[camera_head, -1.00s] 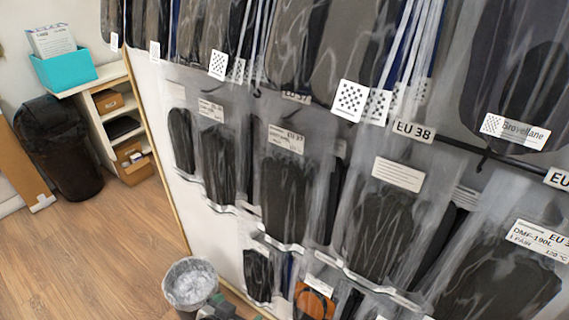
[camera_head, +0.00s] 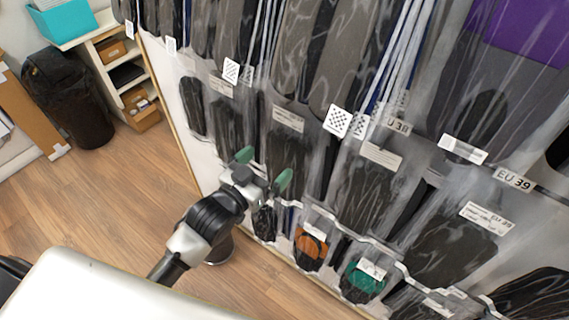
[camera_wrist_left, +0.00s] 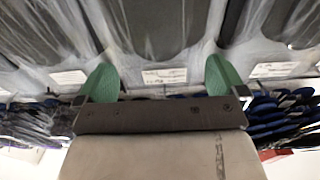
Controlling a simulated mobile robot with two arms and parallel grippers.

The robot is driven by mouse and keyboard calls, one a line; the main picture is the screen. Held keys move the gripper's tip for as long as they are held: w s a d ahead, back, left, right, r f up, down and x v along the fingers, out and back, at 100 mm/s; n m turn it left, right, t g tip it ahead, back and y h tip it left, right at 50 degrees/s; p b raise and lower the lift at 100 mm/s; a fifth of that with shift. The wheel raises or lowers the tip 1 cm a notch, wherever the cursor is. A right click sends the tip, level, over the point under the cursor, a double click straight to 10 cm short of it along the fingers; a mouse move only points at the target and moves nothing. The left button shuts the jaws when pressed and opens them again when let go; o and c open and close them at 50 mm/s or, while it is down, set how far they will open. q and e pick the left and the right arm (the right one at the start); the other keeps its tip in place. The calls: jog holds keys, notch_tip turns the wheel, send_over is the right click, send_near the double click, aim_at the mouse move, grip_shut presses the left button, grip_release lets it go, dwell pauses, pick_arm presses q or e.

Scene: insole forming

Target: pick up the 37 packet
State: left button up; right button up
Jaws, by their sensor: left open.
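The likely 37 packet (camera_head: 290,150) is a clear bag with a dark insole and a white label. It hangs in the middle row, left of the EU 38 tag (camera_head: 397,125); its label is too small to read surely now. My left gripper (camera_head: 264,168) has green fingertips and is open and empty, in front of the lower left part of this packet. In the left wrist view, the open fingers (camera_wrist_left: 162,78) face clear packets with dark insoles and white labels (camera_wrist_left: 165,76). I cannot tell which is the 37 packet there. My right gripper is out of view.
Packets hang closely on both sides and above. Below hang an orange packet (camera_head: 310,248) and a green packet (camera_head: 362,281). A black bin (camera_head: 68,95) and a shelf with a teal box (camera_head: 62,22) stand at the left. The wooden floor (camera_head: 130,200) between is clear.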

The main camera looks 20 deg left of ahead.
aim_at(282, 152)
pick_arm(q)
jog(key=x, duration=0.1)
jog(key=p+x, duration=0.1)
jog(key=x, duration=0.3)
jog(key=shift+w+d+f, duration=0.1)
jog(key=shift+d+f, duration=0.05)
jog(key=shift+f, duration=0.25)
jog(key=c, duration=1)
jog(key=shift+r, duration=0.2)
